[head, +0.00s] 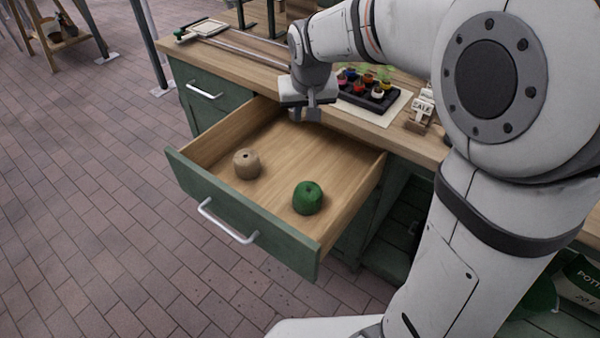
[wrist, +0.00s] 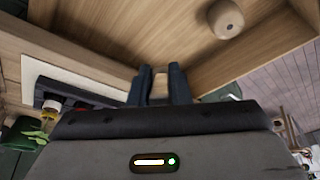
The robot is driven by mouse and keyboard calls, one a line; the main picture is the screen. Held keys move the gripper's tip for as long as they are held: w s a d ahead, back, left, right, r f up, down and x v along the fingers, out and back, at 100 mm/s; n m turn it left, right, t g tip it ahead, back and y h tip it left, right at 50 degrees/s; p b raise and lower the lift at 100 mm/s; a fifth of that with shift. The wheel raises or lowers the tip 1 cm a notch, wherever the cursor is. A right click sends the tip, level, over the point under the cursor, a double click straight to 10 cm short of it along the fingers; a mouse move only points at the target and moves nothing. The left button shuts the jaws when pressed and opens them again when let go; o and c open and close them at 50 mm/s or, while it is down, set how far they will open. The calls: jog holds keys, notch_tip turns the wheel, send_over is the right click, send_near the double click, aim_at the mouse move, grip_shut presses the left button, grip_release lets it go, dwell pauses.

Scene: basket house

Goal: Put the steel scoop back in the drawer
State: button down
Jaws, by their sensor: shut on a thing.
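The drawer (head: 315,157) is pulled open from the green cabinet, with a wooden inside and a white handle on its green front. Its wooden inside also shows in the wrist view (wrist: 185,50). My gripper (head: 304,112) is over the back part of the drawer, close to the counter edge. In the wrist view its dark fingers (wrist: 161,82) are a little apart, shut on the steel scoop. The scoop is mostly hidden by the fingers and the gripper body, so its shape and tilt cannot be made out.
A tan twine ball (head: 246,164) and a green twine ball (head: 308,198) lie in the drawer, left and front right. On the counter are a black tray of colourful pots (head: 368,92) and a small sale sign (head: 422,108). The drawer's middle is clear.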

notch_tip(320, 180, down, 19)
jog(key=b, duration=0.9)
jog(key=shift+r+b, duration=0.15)
jog(key=shift+b, duration=0.15)
jog(key=shift+f, duration=0.25)
jog(key=c, duration=1.3)
grip_release()
jog(key=shift+c, duration=0.2)
jog(key=shift+r, duration=0.15)
